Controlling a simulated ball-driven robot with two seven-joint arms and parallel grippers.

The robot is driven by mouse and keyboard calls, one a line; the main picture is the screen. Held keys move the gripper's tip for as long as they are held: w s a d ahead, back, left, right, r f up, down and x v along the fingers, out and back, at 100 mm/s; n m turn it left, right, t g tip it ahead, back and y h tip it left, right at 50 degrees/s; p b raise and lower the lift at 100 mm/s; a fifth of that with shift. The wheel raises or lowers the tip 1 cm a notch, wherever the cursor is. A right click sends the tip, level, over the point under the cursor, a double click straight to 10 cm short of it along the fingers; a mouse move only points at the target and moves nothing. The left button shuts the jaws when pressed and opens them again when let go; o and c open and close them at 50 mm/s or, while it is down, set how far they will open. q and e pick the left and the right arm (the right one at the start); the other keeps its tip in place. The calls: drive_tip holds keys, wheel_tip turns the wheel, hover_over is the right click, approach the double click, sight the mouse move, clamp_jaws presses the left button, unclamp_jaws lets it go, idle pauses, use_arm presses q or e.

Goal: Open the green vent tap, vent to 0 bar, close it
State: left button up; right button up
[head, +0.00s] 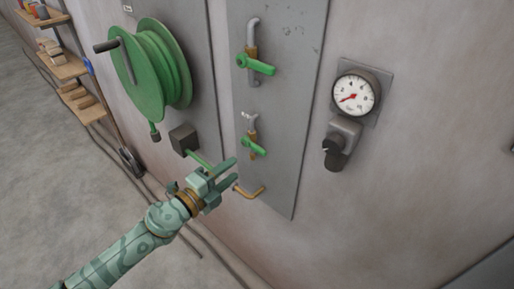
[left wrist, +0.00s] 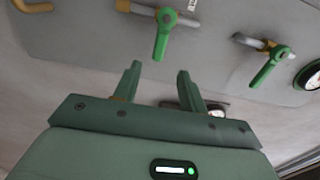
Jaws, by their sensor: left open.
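Two green-handled taps sit on the grey wall panel: an upper one (head: 257,64) and a lower one (head: 254,147). Which is the vent tap cannot be told from labels. Both handles stick out towards the right, slanting downward. The round white gauge (head: 354,95) to their right has a red needle pointing lower left; the exact reading is too small to tell. My left gripper (head: 233,170) is open and empty, just below and left of the lower tap, apart from it. In the left wrist view the open fingers (left wrist: 158,75) are below a green tap handle (left wrist: 163,38). My right gripper is out of view.
A green hose reel (head: 152,70) hangs left of the panel. A black-knobbed regulator (head: 338,145) sits below the gauge. A brass elbow pipe (head: 249,192) is close to my left fingers. Wooden shelves (head: 66,66) stand far left. The wall at right is mostly clear.

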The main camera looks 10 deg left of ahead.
sight(257, 151)
use_arm(q)
drive_tip(key=b+x, duration=0.1)
drive_tip(key=x, duration=1)
drive_tip(key=shift+w+d+b, duration=0.25)
drive_tip(key=shift+d+b, duration=0.05)
drive_tip(key=shift+b, duration=0.05)
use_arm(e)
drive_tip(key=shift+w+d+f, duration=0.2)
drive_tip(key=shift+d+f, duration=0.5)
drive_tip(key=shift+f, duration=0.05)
use_arm(q)
clamp_jaws()
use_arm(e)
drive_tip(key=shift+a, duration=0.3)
